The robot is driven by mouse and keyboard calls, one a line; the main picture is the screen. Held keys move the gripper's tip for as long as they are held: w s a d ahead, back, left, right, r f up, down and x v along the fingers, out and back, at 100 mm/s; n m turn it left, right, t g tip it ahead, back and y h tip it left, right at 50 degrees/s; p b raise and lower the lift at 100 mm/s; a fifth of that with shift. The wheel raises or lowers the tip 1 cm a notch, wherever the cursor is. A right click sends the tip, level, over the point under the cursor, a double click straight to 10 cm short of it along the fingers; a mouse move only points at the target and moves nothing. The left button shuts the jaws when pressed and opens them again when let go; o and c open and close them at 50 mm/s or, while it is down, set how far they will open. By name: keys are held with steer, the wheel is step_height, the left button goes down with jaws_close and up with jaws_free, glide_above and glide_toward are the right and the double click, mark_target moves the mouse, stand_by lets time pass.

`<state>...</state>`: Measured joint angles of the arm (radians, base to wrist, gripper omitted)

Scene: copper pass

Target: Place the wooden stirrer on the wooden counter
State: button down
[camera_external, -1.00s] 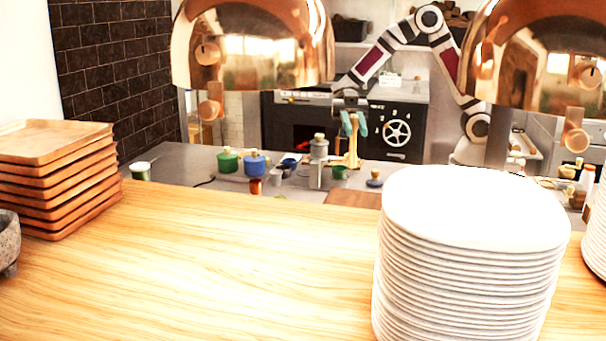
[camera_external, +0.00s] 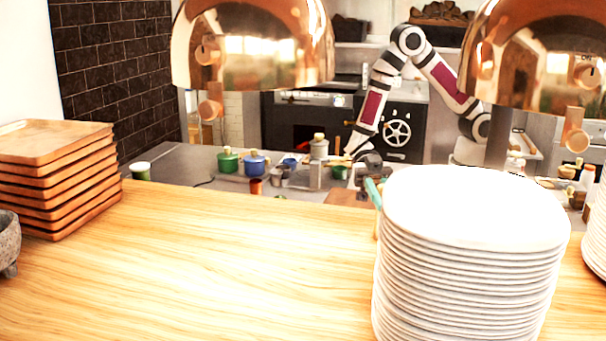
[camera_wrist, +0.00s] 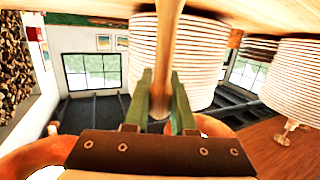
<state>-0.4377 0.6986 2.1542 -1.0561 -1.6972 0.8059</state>
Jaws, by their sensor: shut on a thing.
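My gripper (camera_external: 375,190) is at the back edge of the wooden counter (camera_external: 200,260), just left of the white plate stack, which partly hides it. In the wrist view my gripper (camera_wrist: 160,105) has its green fingers shut on the wooden stirrer (camera_wrist: 165,60), a pale stick running away from the fingertips. The stirrer's far end reaches toward a pale wooden surface at the top of the wrist view. Whether it touches that surface I cannot tell. In the external view the stirrer is mostly hidden behind the plates.
The tall plate stack (camera_external: 465,270) stands on the counter's right, close to my gripper. Wooden trays (camera_external: 55,180) are piled at the left, near a stone bowl (camera_external: 8,243). The counter's middle is clear. Copper lamps (camera_external: 250,50) hang above. Pots and jars stand behind the counter.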

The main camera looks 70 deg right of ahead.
steer(key=shift+f, duration=0.1)
steer(key=c, duration=0.7)
jaws_free()
steer(key=shift+f, duration=0.1)
steer(key=shift+c, duration=0.2)
